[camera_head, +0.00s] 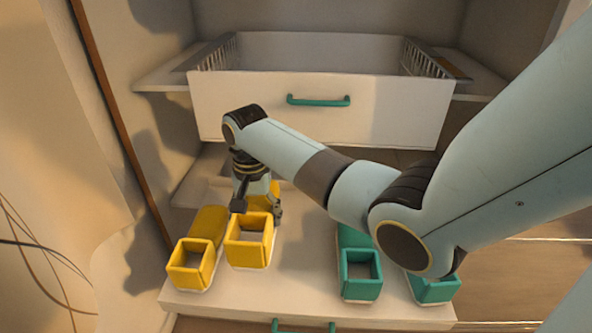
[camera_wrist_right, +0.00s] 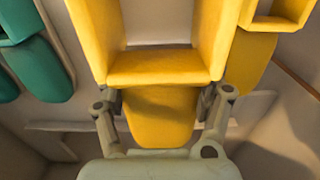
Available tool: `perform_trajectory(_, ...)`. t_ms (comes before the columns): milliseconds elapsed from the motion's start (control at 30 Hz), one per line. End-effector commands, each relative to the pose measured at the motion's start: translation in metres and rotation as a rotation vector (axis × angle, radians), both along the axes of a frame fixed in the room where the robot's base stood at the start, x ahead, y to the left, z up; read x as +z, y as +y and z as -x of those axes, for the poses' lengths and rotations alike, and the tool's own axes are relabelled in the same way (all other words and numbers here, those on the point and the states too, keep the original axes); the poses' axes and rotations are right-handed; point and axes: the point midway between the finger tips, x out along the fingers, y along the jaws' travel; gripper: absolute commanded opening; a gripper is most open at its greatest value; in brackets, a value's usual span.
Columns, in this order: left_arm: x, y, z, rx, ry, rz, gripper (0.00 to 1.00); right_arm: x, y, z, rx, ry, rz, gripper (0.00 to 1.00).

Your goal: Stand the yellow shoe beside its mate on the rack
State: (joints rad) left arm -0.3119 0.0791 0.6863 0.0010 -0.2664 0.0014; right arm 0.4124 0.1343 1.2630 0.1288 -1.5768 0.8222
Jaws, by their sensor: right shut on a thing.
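The yellow shoe (camera_head: 249,252) is a blocky shape with a square open top, upright at the left part of the white rack board (camera_head: 308,250). My right gripper (camera_head: 257,208) points down behind its opening and is shut on it; in the right wrist view the fingers (camera_wrist_right: 165,100) close on both sides of the shoe (camera_wrist_right: 158,118). Its yellow mate (camera_head: 192,265) stands just to its left, facing the same way, with a narrow gap between. The mate also shows in the right wrist view (camera_wrist_right: 248,62). I cannot tell whether the held shoe's sole touches the board. My left gripper is out of view.
Two teal shoes stand on the board's right side, one (camera_head: 360,280) clear and one (camera_head: 433,288) partly behind my right arm. The board is bare between the pairs. Above, an open white drawer (camera_head: 380,105) with a teal handle (camera_head: 318,101) overhangs the back. A wooden edge (camera_head: 120,130) runs along the left.

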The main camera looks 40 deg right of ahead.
Motion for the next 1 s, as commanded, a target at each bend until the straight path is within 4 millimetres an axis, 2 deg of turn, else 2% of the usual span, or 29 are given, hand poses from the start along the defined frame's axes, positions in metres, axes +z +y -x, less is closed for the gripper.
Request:
perform_trajectory(33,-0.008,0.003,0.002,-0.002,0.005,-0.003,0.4,-0.014,0.0,0.001,0.0,0.006,0.0,0.22)
perform_trajectory(133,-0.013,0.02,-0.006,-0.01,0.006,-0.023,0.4,-0.035,0.0,0.002,0.0,0.007,-0.001,0.22)
perform_trajectory(200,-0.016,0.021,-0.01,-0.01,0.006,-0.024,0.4,-0.047,0.0,0.001,0.0,0.005,0.0,0.22)
perform_trajectory(433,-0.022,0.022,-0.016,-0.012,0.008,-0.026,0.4,-0.066,0.0,0.001,0.001,0.003,0.0,0.22)
perform_trajectory(600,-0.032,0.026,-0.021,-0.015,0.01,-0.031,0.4,-0.093,0.0,0.002,0.001,0.004,0.0,0.22)
perform_trajectory(967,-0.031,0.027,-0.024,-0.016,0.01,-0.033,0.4,-0.095,0.0,0.0,0.0,0.0,0.0,0.22)
perform_trajectory(1000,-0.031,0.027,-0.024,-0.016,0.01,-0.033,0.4,-0.096,0.0,0.001,0.0,0.001,0.0,0.72)
